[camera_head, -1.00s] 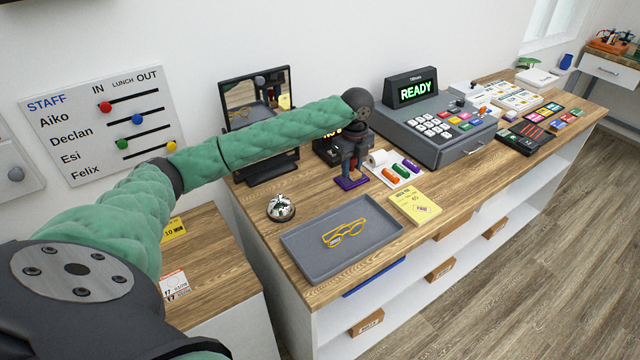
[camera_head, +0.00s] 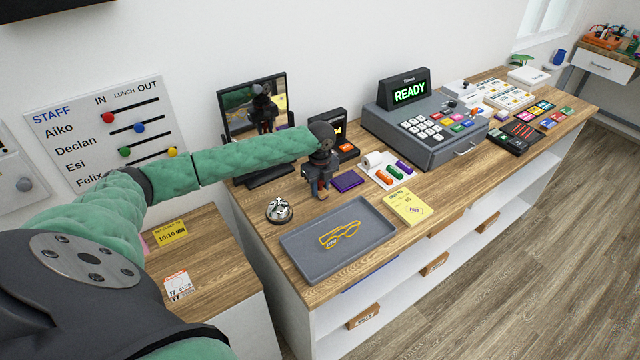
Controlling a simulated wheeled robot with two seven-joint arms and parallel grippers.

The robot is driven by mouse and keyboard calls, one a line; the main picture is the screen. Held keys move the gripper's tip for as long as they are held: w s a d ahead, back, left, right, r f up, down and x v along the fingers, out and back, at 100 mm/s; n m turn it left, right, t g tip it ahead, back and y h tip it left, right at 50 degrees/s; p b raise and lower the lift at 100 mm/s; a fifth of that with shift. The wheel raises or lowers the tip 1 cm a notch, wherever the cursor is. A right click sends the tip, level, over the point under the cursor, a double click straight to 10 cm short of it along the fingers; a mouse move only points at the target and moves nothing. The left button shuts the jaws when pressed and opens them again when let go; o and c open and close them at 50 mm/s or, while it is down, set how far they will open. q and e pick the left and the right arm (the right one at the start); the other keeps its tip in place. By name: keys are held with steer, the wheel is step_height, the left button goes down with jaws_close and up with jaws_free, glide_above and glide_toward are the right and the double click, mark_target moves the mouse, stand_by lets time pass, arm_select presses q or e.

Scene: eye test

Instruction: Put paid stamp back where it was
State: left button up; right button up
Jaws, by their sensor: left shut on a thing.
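My left gripper (camera_head: 319,180) points down over the wooden counter, just left of the purple pad (camera_head: 348,181). It is shut on a small brownish thing, apparently the paid stamp (camera_head: 321,194), low at or just above the counter. The fingers hide most of it, and I cannot tell whether it touches the wood. The purple pad lies flat and is uncovered. My right gripper is not in view.
A grey tray (camera_head: 298,254) with yellow glasses (camera_head: 341,234) lies in front, with a bell (camera_head: 279,210) to its left. A yellow card (camera_head: 408,207), a white tray with coloured pieces (camera_head: 376,172) and a cash register (camera_head: 428,128) stand to the right. A mirror-like screen (camera_head: 240,122) stands behind.

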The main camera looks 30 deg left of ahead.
arm_select(q)
steer(key=shift+f, duration=0.2)
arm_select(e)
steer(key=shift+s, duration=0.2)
arm_select(q)
steer(key=o, duration=0.8)
steer(key=shift+f, duration=0.1)
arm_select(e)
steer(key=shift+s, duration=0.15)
